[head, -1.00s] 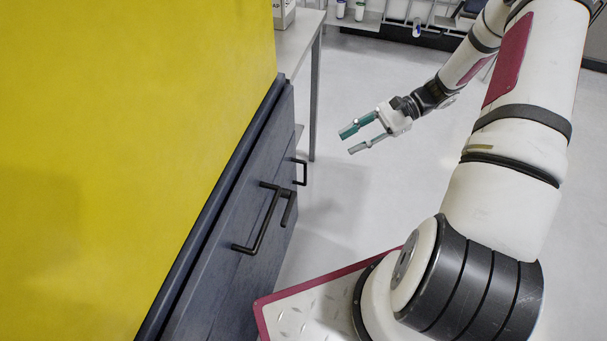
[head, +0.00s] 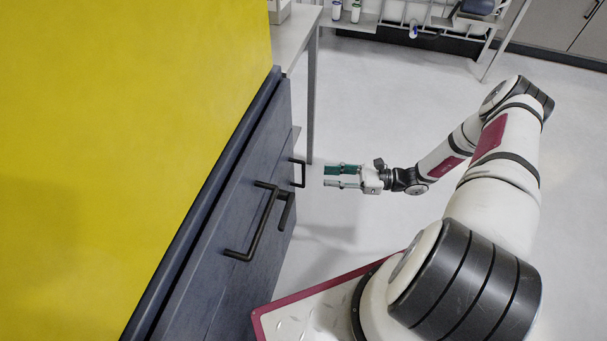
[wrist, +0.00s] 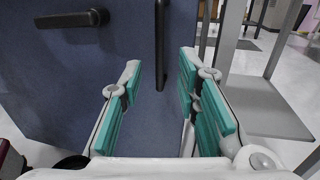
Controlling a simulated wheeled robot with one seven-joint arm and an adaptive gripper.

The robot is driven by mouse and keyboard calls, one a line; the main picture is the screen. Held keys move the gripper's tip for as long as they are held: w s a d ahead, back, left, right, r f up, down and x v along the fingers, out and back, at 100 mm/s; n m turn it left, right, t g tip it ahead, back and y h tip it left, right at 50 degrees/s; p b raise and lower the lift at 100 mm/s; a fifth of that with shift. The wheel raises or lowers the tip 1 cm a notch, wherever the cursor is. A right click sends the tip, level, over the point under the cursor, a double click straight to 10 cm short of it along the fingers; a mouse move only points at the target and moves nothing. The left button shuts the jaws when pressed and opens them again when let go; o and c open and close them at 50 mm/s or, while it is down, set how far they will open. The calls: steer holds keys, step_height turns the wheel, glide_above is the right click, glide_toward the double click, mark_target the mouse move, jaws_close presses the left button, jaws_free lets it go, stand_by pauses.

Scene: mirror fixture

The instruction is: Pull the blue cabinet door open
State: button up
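The blue cabinet door (wrist: 60,85) fills the left and middle of the wrist view and looks shut. Its dark upright bar handle (wrist: 160,40) stands between the lines of my two fingers, ahead of the tips. In the head view this handle (head: 302,173) is at the far end of the blue cabinet front (head: 215,275). My gripper (head: 325,177) is open and empty, to the right of the handle and pointing left at it, with a gap between. The teal-padded fingers (wrist: 160,75) are apart in the wrist view; no contact shows.
A dark lever (wrist: 70,19) sticks out left of the handle. A larger dark handle (head: 256,222) is on the nearer front. A yellow panel (head: 130,120) rises above the cabinet. A grey table (head: 313,95) stands beyond it. Open floor (head: 400,110) lies right.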

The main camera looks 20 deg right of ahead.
mark_target(303, 186)
steer(key=x, duration=0.8)
steer(key=shift+w+a, duration=0.1)
steer(key=shift+a, duration=0.2)
steer(key=shift+c, duration=0.6)
jaws_close()
